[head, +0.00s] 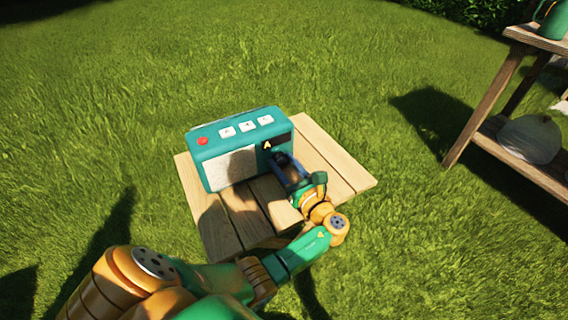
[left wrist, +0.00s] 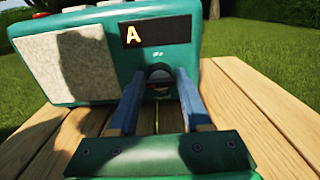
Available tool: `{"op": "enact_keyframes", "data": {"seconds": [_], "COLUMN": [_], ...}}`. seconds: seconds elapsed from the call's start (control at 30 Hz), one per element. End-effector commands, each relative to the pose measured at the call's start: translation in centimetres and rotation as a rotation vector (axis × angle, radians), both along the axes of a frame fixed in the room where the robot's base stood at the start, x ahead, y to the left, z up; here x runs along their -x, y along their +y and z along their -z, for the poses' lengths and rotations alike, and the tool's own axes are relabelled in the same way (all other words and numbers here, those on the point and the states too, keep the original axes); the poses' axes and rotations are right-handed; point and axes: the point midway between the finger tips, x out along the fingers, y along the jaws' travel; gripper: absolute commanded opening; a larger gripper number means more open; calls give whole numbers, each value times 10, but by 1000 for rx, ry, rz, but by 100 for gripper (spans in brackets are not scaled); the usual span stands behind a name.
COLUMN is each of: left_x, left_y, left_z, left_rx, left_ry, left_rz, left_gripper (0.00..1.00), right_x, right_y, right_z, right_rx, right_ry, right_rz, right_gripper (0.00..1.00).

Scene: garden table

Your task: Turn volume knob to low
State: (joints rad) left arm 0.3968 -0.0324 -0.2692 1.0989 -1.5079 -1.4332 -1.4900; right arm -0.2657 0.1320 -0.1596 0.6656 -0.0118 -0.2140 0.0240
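A teal radio (head: 206,148) stands on the wooden table, with a pale speaker panel and a dark display showing a yellow "A". In the left wrist view the radio's front (left wrist: 100,85) fills the upper left. A round dark-and-grey knob (left wrist: 160,74) sits below the display. My left gripper (head: 283,164) reaches the radio's lower right front. In the left wrist view its blue fingers (left wrist: 160,84) are apart, one on each side of the knob. I cannot tell whether they touch it. In the head view the gripper mostly hides the knob. My right gripper is not in view.
The slatted table (head: 335,165) has bare boards to the right of the radio and in front of it. A red button and several white buttons are on the radio's top. A wooden shelf (head: 489,110) stands apart at the right, with grass between.

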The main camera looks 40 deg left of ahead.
Motion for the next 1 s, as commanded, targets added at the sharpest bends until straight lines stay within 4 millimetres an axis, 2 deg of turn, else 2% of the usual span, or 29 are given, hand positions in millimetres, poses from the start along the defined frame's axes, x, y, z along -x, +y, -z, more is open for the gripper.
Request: {"op": "enact_keyframes", "data": {"seconds": [0.03, 0.13, 0.17, 0.57, 1.0], "left_x": [0, 0, 0, 1, 2], "left_y": [0, 0, 0, 0, 0], "left_z": [0, 0, 0, 1, 2], "left_rx": [0, 0, 1, 33, 156], "left_ry": [0, 0, 0, -78, -375], "left_rz": [0, 0, 0, -1, -2], "left_gripper": [32, 5, 0, 0, 0], "right_x": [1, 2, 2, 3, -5], "right_y": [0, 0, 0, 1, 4], "right_z": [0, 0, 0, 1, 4], "right_rx": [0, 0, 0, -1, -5], "right_ry": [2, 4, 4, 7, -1], "right_rz": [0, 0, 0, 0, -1], "right_gripper": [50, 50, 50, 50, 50]}}
